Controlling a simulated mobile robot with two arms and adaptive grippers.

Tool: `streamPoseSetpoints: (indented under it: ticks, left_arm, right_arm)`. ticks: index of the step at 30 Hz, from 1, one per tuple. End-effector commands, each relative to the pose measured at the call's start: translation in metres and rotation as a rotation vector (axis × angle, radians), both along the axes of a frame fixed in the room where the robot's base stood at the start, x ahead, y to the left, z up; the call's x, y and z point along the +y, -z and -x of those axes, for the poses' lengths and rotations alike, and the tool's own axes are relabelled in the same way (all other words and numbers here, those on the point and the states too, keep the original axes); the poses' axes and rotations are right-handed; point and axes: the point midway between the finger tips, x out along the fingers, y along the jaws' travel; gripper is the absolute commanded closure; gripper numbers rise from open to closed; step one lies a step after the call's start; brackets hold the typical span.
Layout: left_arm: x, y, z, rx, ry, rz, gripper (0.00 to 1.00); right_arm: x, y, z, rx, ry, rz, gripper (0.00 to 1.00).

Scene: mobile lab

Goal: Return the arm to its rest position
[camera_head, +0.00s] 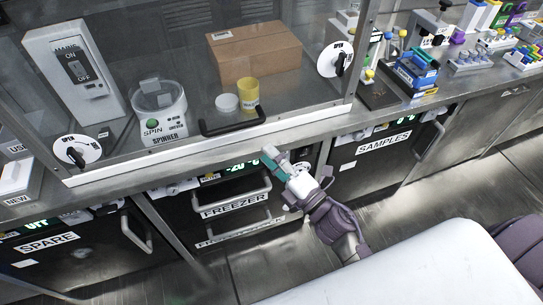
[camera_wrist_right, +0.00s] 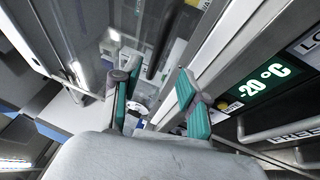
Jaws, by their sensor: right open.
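My right gripper (camera_head: 272,165) reaches up from the lower right in the head view. Its teal fingertips are just in front of the steel counter edge, above the freezer (camera_head: 236,204). In the right wrist view its two teal fingers (camera_wrist_right: 158,98) stand apart with nothing held between them. The freezer's green "-20 °C" display (camera_wrist_right: 264,79) shows to the right of the fingers there. My right arm (camera_head: 338,222) extends over the floor, beside my white body. My left gripper is in neither view.
The glass-fronted cabinet (camera_head: 190,155) stands behind the gripper, with a black handle (camera_head: 233,122). Below are the freezer handles, the spare unit (camera_head: 48,242) and the samples unit (camera_head: 384,143). Racks and bottles crowd the counter at upper right. The floor (camera_head: 455,155) at right is clear.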

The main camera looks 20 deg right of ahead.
Motion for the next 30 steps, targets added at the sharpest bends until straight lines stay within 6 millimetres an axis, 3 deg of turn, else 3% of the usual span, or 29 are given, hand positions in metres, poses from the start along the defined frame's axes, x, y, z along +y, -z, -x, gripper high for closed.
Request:
streamPoseSetpoints:
  ticks: [14,17,20,23,26,30]
  left_arm:
    - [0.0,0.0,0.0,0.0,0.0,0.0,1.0]
    - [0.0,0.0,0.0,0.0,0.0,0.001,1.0]
    - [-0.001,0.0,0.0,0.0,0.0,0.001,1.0]
    - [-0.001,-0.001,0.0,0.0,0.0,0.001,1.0]
    - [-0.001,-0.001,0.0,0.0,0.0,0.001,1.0]
    - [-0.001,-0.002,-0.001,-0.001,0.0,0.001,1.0]
  right_arm:
    - [0.0,0.001,0.0,0.001,0.001,-0.001,0.57]
    - [-0.002,0.013,-0.002,0.036,0.007,-0.023,0.57]
    - [-0.008,0.051,-0.004,0.145,0.031,-0.1,0.57]
    - [-0.017,0.117,-0.002,0.328,0.082,-0.226,0.57]
    - [-0.026,0.192,0.013,0.534,0.157,-0.368,0.57]
    - [-0.038,0.291,0.054,0.809,0.296,-0.548,0.57]
